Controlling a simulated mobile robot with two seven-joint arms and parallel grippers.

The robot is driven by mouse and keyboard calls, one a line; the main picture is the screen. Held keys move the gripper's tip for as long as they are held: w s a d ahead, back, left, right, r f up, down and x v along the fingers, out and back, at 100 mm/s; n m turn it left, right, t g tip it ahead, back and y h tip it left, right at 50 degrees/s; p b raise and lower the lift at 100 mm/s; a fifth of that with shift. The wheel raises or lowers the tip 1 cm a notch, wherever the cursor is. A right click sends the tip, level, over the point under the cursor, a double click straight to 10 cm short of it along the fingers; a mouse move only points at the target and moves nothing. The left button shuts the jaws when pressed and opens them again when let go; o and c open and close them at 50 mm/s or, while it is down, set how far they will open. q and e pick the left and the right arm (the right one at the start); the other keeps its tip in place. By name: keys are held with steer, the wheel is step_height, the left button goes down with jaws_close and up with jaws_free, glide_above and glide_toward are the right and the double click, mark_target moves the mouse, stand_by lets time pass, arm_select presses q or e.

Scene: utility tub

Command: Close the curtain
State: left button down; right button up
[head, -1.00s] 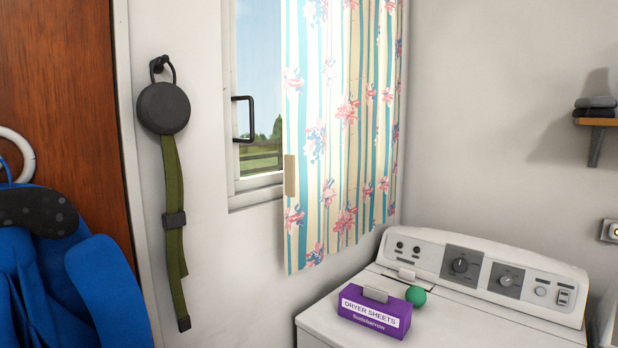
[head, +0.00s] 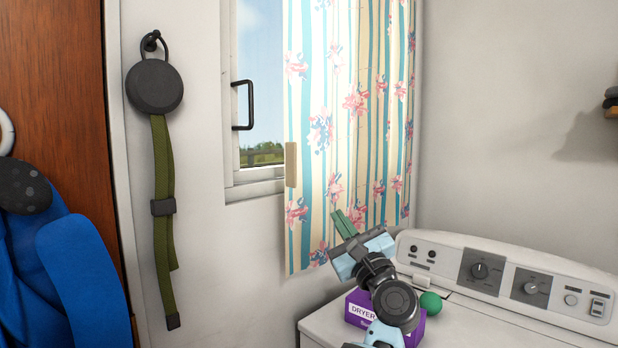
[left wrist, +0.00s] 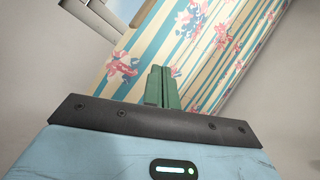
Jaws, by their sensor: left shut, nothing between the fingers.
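The curtain (head: 345,110) has teal and cream stripes with pink and blue flowers. It hangs over the right part of the window (head: 258,85), whose left part is uncovered. A beige tab (head: 291,164) sits on the curtain's left edge. My left gripper (head: 345,222) is in front of the curtain's lower part, to the right of and below the tab, with its green fingers shut and empty. In the left wrist view the fingers (left wrist: 161,86) point toward the curtain (left wrist: 200,50); I cannot tell whether they touch it. My right gripper is not in view.
A white dryer (head: 330,325) stands below, with a purple dryer sheets box (head: 362,308) and green ball (head: 430,302) on it, close to my left arm. A black window handle (head: 243,105) sticks out. A dark round bag with green strap (head: 155,87) hangs left.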

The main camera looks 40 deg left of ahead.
arm_select(q)
step_height(320, 180, up, 11)
steer(key=n+g+h+b, duration=0.1)
steer(key=n+h, duration=0.4)
steer(key=n, duration=0.7)
steer(key=shift+w+a+n+g+b, duration=0.2)
steer(key=shift+a+n+g+b, duration=0.15)
steer(key=shift+g, duration=0.35)
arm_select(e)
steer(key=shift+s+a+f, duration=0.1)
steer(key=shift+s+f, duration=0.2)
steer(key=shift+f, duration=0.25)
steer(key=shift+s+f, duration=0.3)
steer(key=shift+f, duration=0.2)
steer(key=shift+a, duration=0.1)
